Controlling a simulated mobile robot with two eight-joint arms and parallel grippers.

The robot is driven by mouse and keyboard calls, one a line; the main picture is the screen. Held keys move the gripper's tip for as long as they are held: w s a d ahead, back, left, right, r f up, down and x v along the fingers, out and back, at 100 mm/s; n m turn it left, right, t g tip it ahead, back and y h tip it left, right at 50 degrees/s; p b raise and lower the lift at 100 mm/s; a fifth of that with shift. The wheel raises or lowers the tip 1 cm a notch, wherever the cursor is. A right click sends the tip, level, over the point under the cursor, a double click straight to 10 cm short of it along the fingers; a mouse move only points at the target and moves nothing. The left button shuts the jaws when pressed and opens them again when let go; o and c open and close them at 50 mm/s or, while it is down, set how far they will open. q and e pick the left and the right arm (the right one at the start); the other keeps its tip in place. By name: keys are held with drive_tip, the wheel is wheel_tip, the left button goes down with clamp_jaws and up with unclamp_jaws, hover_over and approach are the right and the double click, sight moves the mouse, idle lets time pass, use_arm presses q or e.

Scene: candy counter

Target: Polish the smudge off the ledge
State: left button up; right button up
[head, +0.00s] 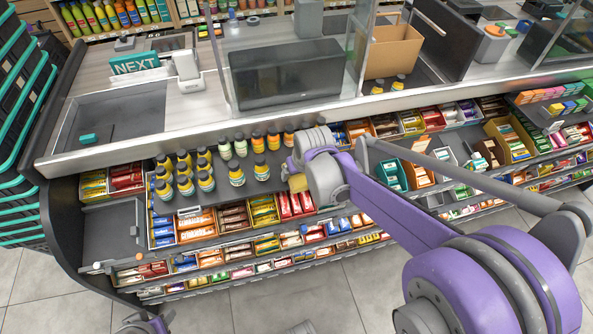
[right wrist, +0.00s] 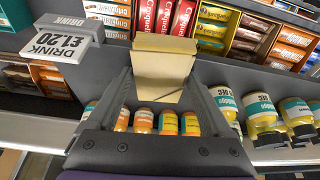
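My right gripper (head: 299,178) reaches over the upper shelf ledge (head: 235,189), to the right of the bottles. It is shut on a pale yellow block, like a sponge (right wrist: 164,48); only a small yellow part of the block (head: 297,184) shows in the head view. In the right wrist view the block sits between the fingers (right wrist: 158,88), close to the ledge edge and the candy boxes. I cannot make out a smudge; the gripper and block hide part of the ledge. A purple part of my left arm shows at the bottom edge, but its gripper does not.
Candy boxes (head: 233,215) fill the lower shelves. The counter with a NEXT sign (head: 135,64) lies behind.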

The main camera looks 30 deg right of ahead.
drive_tip(key=shift+s+r, duration=0.1)
drive_tip(key=shift+r, duration=0.1)
idle(0.6)
drive_tip(key=shift+c, duration=0.2)
drive_tip(key=c, duration=1)
drive_tip(key=shift+p, duration=0.3)
drive_tip(key=shift+c, duration=0.5)
drive_tip(key=shift+r, duration=0.2)
drive_tip(key=shift+f, duration=0.25)
drive_tip(key=shift+w, duration=0.2)
